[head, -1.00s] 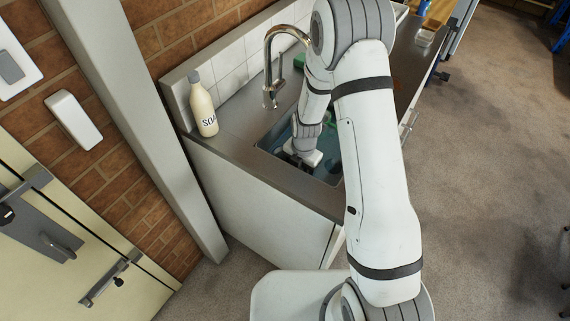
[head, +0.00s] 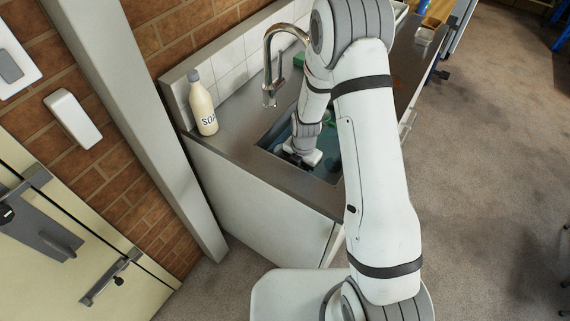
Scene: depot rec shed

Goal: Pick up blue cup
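My gripper (head: 297,158) reaches down into the sink (head: 268,147) in the counter. Its fingers are small and dark in this view, and I cannot tell whether they are open or shut, or whether they touch anything. No blue cup can be clearly made out. The inside of the sink looks bluish, and my arm hides much of its right side. A dark greenish shape (head: 333,152) shows in the sink beside my arm, too covered to identify.
A curved metal tap (head: 270,70) stands behind the sink. A soap bottle (head: 203,105) stands on the counter (head: 228,125) to the left. A green item (head: 299,61) lies near the wall. A clear container (head: 425,36) sits at the counter's far end. Open floor (head: 480,160) lies to the right.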

